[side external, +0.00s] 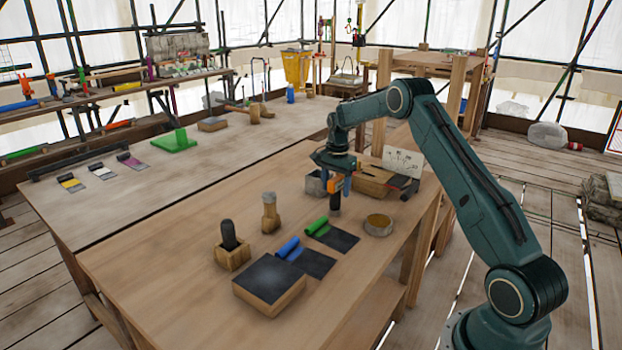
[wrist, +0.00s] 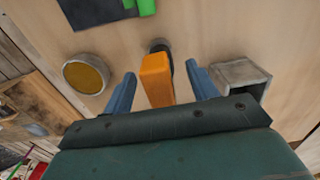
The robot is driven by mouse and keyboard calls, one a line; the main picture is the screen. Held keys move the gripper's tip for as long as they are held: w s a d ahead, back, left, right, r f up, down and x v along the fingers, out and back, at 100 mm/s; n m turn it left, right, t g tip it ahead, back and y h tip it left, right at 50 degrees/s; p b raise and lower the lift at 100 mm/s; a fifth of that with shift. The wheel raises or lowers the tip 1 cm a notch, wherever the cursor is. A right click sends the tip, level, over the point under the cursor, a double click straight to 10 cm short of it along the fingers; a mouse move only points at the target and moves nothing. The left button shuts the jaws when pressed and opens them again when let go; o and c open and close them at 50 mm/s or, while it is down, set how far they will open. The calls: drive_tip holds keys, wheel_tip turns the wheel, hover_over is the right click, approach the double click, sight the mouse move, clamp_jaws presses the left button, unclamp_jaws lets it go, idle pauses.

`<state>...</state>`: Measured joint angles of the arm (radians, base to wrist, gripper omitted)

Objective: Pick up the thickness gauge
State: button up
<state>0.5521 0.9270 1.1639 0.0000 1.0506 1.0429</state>
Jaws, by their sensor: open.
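An orange piece with a dark lower part, which I take to be the thickness gauge (side external: 335,202), stands upright on the near bench in the side view. In the wrist view its orange body (wrist: 156,82) lies between my two blue fingers, with a dark and grey end beyond it. My gripper (side external: 340,189) is open and points down around the upper part of it. In the wrist view my gripper (wrist: 160,73) shows gaps on both sides of the orange body. The wrist housing hides its near end.
A round tin (side external: 378,225) stands to the right and a grey open box (side external: 316,182) close on the left.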

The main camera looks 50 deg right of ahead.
drive_tip(key=shift+f, duration=1.45)
drive_tip(key=shift+r, duration=0.1)
drive_tip(key=c, duration=1.2)
